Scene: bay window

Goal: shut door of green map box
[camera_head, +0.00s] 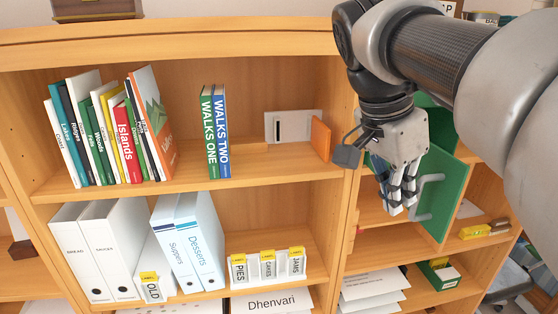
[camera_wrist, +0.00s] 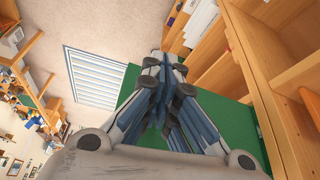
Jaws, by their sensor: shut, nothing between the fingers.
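The green map box (camera_head: 437,121) stands on the right-hand shelf, partly hidden behind my arm and gripper. Its green door (camera_head: 451,193) with a grey handle (camera_head: 429,196) is swung open and stands out from the shelf. My gripper (camera_head: 393,208) is shut and empty, pointing down just left of the door and handle. I cannot tell whether it touches the door. In the wrist view the shut fingers (camera_wrist: 172,62) lie in front of a broad green surface (camera_wrist: 225,115).
A wooden upright (camera_head: 347,215) divides the shelves to the left of my gripper. An orange panel (camera_head: 320,139) and books stand on the left shelf. A yellow object (camera_head: 485,230) lies right of the door. Papers (camera_head: 373,290) and a small green box (camera_head: 439,274) are below.

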